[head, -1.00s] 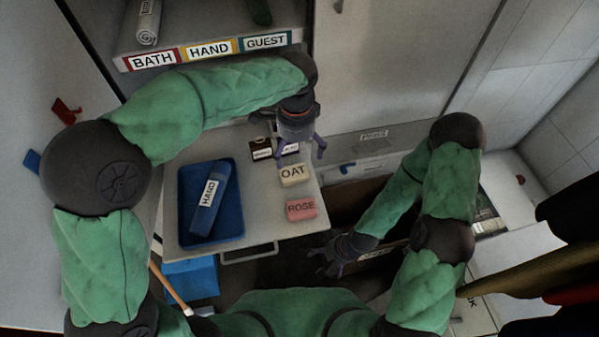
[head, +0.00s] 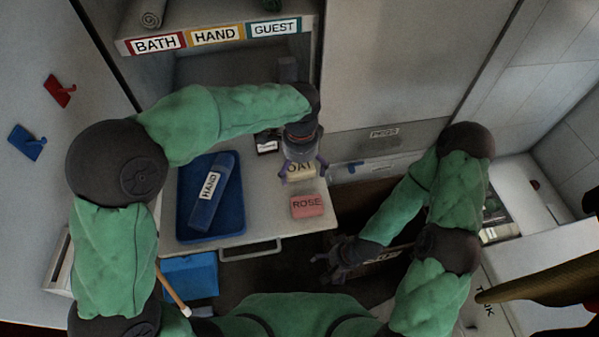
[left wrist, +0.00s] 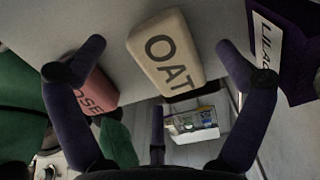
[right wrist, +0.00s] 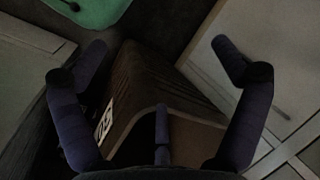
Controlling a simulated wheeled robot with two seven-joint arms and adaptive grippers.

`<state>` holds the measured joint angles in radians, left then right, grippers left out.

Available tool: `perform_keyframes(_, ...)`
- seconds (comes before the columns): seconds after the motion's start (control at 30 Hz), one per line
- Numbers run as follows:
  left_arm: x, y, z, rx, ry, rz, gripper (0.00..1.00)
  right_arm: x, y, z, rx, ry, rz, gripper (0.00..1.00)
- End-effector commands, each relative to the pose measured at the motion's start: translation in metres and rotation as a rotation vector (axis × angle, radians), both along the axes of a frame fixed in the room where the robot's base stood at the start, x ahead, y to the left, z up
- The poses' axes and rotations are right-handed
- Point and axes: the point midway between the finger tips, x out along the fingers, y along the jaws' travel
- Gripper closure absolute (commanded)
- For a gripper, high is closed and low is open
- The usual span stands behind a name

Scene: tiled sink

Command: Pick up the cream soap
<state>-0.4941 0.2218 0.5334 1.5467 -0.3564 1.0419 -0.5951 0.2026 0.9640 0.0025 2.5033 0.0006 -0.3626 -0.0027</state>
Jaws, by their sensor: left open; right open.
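The cream soap, marked OAT (left wrist: 167,52), lies on the counter, and in the left wrist view it sits between my open fingers. In the head view the cream soap (head: 301,171) is partly covered by my left gripper (head: 302,172), which is open just above it. It also shows in the left wrist view (left wrist: 160,75) with its two fingers on either side, apart from the soap. My right gripper (head: 335,262) is open and empty, low at the right beside the counter; its fingers also show in the right wrist view (right wrist: 163,75).
A pink ROSE soap (head: 307,206) lies just nearer than the cream one. A dark purple LILAC item (left wrist: 285,45) is on the other side. A labelled shelf (head: 215,36) stands behind.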

Motion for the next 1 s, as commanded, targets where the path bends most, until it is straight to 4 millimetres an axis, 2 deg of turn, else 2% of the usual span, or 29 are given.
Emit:
perform_keyframes(0.23,0.001,0.0,-0.002,-0.001,-0.002,0.0,0.0,0.0,0.0,-0.001,0.0,0.0,0.0,0.03)
perform_keyframes(0.27,0.001,0.0,-0.002,-0.001,-0.002,0.0,0.06,0.0,0.0,-0.001,0.0,0.0,0.0,0.03)
perform_keyframes(0.47,0.0,0.0,-0.002,0.0,-0.002,0.0,0.62,0.0,0.0,-0.001,0.0,0.0,0.0,0.03)
perform_keyframes(0.5,0.0,0.0,-0.002,0.0,-0.002,0.0,0.66,0.0,0.0,-0.001,0.0,0.0,0.0,0.03)
perform_keyframes(0.83,0.0,0.0,-0.001,0.0,-0.002,0.0,0.67,0.0,0.0,-0.001,0.0,0.0,-0.001,0.03)
perform_keyframes(1.0,0.001,0.0,0.009,0.0,-0.003,0.0,0.67,0.0,0.0,0.004,0.0,0.001,-0.001,0.03)
